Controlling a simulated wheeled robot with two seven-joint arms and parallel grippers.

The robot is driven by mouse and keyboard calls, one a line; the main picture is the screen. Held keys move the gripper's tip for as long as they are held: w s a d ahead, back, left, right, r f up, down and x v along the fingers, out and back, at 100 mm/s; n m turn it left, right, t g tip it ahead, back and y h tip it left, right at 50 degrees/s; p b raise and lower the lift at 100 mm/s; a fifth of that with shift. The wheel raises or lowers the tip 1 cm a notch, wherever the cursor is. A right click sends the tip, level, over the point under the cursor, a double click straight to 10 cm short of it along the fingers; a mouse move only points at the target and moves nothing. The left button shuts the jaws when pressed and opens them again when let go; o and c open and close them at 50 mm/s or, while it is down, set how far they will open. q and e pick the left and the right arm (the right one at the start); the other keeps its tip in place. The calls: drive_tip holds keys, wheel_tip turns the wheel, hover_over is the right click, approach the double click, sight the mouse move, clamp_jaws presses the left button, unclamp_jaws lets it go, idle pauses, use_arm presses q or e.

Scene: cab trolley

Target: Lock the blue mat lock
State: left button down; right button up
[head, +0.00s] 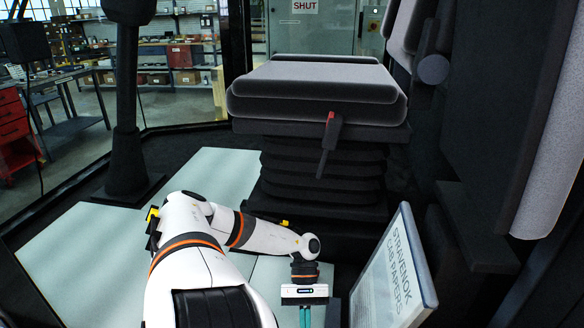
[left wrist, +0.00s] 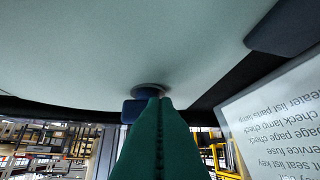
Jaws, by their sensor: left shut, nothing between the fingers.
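The blue mat lock (left wrist: 130,112) shows in the left wrist view as a small dark blue tab by a grey round disc (left wrist: 148,89) at the edge of the pale floor mat (left wrist: 110,45). My left gripper (left wrist: 158,101) is shut and empty, its green fingertips at or just in front of the lock. I cannot tell whether they touch it, and they cover part of it. In the head view my left gripper (head: 305,317) points down at the bottom edge, its tips cut off. The lock does not show there. The pale mat (head: 90,250) covers the cab floor. My right gripper is not in view.
A cab papers board (head: 395,270) stands close to the right of my left gripper. The seat (head: 318,90) on its black bellows base is behind, with a red-tipped lever (head: 329,135). A black post (head: 127,120) stands at left. The mat's left side is clear.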

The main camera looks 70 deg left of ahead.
use_arm(q)
drive_tip(key=shift+s+d+p, duration=0.35)
drive_tip(key=shift+s+p, duration=0.05)
drive_tip(key=shift+p, duration=0.2)
drive_tip(key=shift+s+d, duration=0.1)
drive_tip(key=shift+s+d+f, duration=0.1)
drive_tip(key=shift+s+f, duration=0.1)
drive_tip(key=b+v, duration=0.1)
drive_tip(key=v, duration=1.2)
drive_tip(key=shift+w, duration=0.35)
